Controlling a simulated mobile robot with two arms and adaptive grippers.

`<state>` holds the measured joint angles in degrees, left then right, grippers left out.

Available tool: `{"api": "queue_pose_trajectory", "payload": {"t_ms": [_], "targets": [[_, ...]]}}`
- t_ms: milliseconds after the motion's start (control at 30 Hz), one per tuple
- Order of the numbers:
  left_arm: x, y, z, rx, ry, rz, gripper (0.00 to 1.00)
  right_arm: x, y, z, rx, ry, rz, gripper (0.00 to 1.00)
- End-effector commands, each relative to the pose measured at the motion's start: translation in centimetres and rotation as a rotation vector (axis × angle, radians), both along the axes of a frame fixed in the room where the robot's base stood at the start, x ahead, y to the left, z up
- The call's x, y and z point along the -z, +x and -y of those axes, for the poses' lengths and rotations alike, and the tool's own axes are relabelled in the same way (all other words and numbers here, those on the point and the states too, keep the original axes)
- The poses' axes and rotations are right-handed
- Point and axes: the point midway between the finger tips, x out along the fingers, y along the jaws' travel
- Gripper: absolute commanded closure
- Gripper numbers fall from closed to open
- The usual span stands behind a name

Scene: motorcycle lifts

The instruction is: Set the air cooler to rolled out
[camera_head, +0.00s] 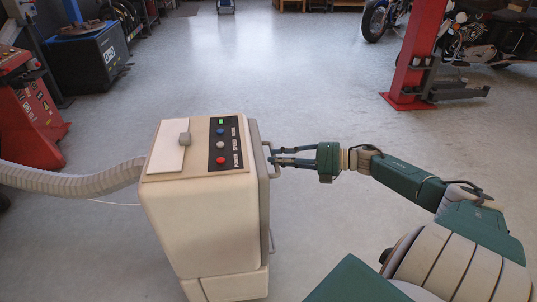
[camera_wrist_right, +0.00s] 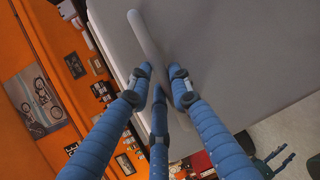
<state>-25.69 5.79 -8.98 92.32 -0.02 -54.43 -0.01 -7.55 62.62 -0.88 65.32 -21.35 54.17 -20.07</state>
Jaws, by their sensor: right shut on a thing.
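The air cooler (camera_head: 205,235) is a cream upright box on the floor in the middle of the head view. Its top carries a dark panel (camera_head: 221,142) with coloured buttons and a green light. A pale bar handle (camera_head: 274,245) runs along its right side; it also shows in the right wrist view (camera_wrist_right: 143,36). My right gripper (camera_head: 273,156) reaches in from the right and is shut on the handle's upper part. In the right wrist view its fingers (camera_wrist_right: 162,95) close around the bar. My left gripper does not show in the head view.
A ribbed hose (camera_head: 75,182) joins the cooler's left side. A red machine (camera_head: 28,110) and a dark cabinet (camera_head: 85,65) stand at left. A red lift post (camera_head: 415,55) and motorcycles (camera_head: 480,40) stand at right. Open floor (camera_head: 255,65) lies behind the cooler.

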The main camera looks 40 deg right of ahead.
Motion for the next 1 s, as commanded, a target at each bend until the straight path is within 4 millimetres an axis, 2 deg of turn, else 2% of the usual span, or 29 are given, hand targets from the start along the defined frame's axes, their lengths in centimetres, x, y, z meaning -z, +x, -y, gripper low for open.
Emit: {"api": "queue_pose_trajectory", "payload": {"t_ms": [467, 500, 600, 867, 1000], "targets": [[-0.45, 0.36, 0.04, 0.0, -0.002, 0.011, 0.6, 0.28, -0.55, 0.34, -0.007, -0.001, -0.006, 1.0], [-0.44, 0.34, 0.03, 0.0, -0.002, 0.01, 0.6, 0.28, -0.54, 0.34, -0.007, -0.001, -0.006, 0.77], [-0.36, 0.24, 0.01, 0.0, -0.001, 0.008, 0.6, 0.26, -0.52, 0.35, -0.006, -0.001, -0.005, 0.61], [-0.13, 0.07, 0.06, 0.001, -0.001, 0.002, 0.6, 0.06, -0.44, 0.42, -0.004, 0.0, -0.001, 0.61], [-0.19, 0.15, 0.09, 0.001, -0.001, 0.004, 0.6, 0.01, -1.02, 0.81, -0.004, 0.0, -0.003, 0.61]]}}
